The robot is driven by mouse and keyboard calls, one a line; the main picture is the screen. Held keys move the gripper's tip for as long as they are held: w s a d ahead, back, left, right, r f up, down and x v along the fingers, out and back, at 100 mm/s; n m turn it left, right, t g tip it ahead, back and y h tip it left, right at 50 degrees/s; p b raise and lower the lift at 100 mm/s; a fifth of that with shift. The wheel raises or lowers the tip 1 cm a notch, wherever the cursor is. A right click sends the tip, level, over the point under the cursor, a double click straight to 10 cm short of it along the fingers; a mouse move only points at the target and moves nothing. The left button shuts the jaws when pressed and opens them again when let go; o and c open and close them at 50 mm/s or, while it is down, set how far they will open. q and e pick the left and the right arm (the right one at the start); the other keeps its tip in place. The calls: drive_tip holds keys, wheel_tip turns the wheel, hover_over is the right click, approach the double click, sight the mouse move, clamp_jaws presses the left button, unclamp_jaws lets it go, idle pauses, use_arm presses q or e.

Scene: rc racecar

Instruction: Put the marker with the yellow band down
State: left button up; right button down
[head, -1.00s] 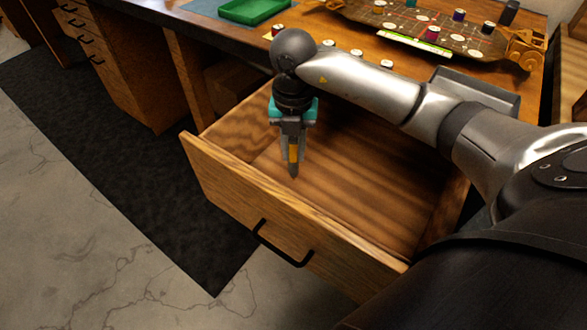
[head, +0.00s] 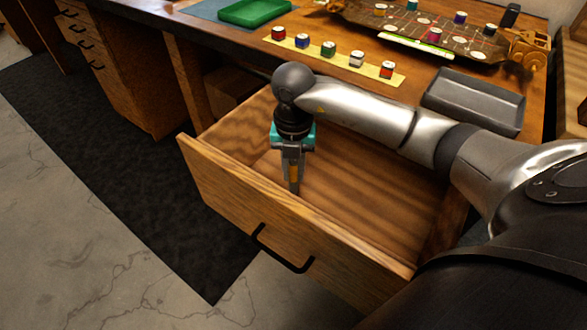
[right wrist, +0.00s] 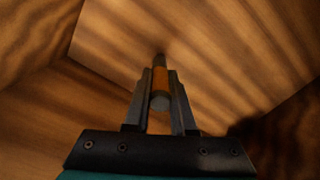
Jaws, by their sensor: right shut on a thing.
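The marker with the yellow band (head: 294,174) is held upright between the fingers of my right gripper (head: 292,165), inside the open drawer (head: 385,205). In the right wrist view, the marker (right wrist: 160,87) shows its orange-yellow band and grey end between the fingertips (right wrist: 160,95), which are shut on it. Its dark tip points down at the drawer floor. I cannot tell whether the tip touches the floor. The marker and gripper are near the drawer's front panel (head: 225,195). My left gripper is not in view.
The drawer floor to the right of the gripper is bare. The desk above carries a yellow strip (head: 310,60) with several small coloured pots, a dark grey tray (head: 475,98), a green tray (head: 255,12) and a game board (head: 420,30). A black handle (head: 280,250) is on the drawer front.

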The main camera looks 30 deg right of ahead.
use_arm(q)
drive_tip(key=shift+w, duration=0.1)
use_arm(e)
drive_tip(key=shift+f, duration=0.1)
drive_tip(key=c, duration=1.2)
unclamp_jaws()
drive_tip(key=shift+f, duration=0.1)
drive_tip(key=o, duration=0.4)
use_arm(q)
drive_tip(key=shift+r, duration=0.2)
use_arm(e)
drive_tip(key=shift+o, duration=0.2)
drive_tip(key=shift+r, duration=0.35)
wheel_tip(320, 180, up, 10)
drive_tip(key=p, duration=0.3)
drive_tip(key=shift+p, duration=0.4)
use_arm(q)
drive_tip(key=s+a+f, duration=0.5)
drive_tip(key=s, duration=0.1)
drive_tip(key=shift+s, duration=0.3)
use_arm(e)
drive_tip(key=shift+r, duration=0.9)
